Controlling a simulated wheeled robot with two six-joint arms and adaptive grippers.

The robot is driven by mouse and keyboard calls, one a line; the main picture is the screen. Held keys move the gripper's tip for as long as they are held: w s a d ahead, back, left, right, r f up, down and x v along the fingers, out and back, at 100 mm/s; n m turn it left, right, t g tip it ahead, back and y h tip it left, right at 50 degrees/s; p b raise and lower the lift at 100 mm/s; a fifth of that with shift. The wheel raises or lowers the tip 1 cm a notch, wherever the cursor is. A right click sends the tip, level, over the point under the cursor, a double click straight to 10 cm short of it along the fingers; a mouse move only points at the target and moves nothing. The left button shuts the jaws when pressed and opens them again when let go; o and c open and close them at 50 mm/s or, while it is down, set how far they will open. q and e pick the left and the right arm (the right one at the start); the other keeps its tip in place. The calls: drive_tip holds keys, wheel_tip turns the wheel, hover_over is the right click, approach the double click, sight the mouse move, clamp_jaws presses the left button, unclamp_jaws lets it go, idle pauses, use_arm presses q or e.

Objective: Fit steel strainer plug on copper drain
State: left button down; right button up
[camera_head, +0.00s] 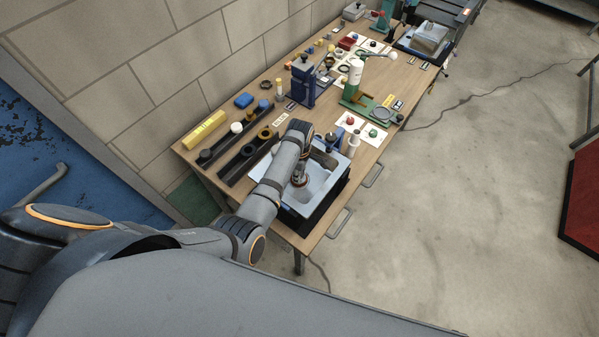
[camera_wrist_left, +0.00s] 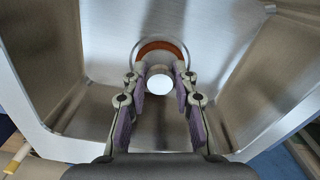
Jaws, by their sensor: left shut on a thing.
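The steel sink basin (camera_head: 318,187) sits at the near end of the wooden table; my left arm reaches over it. In the left wrist view, the copper drain (camera_wrist_left: 160,47) shows as a copper arc inside a pale round rim in the basin. The steel strainer plug (camera_wrist_left: 159,84) has a bright round top and is between the fingertips of my left gripper (camera_wrist_left: 160,76), which is shut on it. The plug is in front of the drain in this view and hides its lower part. I cannot tell whether the plug touches the drain. My right gripper is not in view.
The sink walls (camera_wrist_left: 225,75) rise around the left gripper. On the table (camera_head: 222,138), dark racks (camera_head: 250,155) with round parts and a yellow block (camera_head: 204,130) lie left of the sink. A blue stand (camera_head: 302,82) and a green-based press (camera_head: 355,85) stand beyond.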

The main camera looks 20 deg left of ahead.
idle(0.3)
use_arm(q)
drive_tip(key=c, duration=1)
unclamp_jaws()
